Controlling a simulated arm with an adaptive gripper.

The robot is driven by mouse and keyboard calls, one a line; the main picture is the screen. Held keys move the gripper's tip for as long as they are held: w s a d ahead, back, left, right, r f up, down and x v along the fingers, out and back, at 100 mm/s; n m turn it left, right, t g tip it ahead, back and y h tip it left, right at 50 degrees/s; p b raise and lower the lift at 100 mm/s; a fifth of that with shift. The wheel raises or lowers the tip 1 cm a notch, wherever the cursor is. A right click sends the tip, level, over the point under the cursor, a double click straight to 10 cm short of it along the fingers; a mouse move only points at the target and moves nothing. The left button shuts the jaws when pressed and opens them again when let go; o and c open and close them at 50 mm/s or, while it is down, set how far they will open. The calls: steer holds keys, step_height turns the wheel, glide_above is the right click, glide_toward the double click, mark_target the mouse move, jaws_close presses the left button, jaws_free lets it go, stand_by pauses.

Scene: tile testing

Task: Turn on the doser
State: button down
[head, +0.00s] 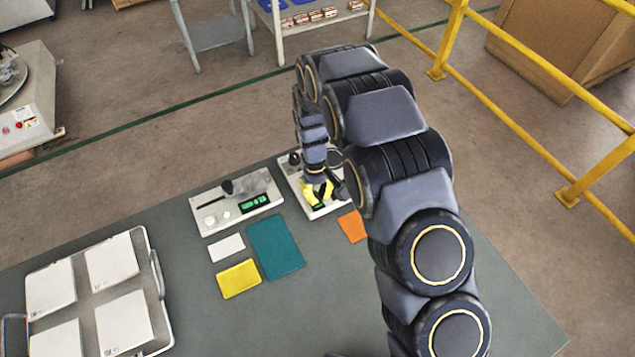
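A white bench device (237,203) with a green display, round light buttons and a dark handle-like part stands on the grey-green table. To its right is a second white device (292,171) with a dark knob at its back and a green display, partly hidden by my arm. I cannot tell from their looks which one is the doser. My gripper (318,192) is over the right device, with yellow parts at its end, close above the display. Whether it touches the device, and how far its fingers are apart, is too small to see.
A tray (151,262) with several white tiles is at the left. Teal (276,247), yellow (239,279), white (227,247) and orange (352,227) flat pieces lie near the devices. The table's front middle is clear. Yellow railings (510,120) stand beyond the table at right.

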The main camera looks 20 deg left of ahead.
steer(key=shift+f, duration=0.1)
stand_by(0.3)
steer(key=shift+s+d+f+t+y, duration=0.15)
steer(key=shift+f+t+y, duration=0.1)
steer(key=shift+t+y, duration=0.05)
steer(key=shift+w+a+r, duration=0.1)
steer(key=shift+w+a, duration=0.55)
steer(key=shift+w, duration=0.05)
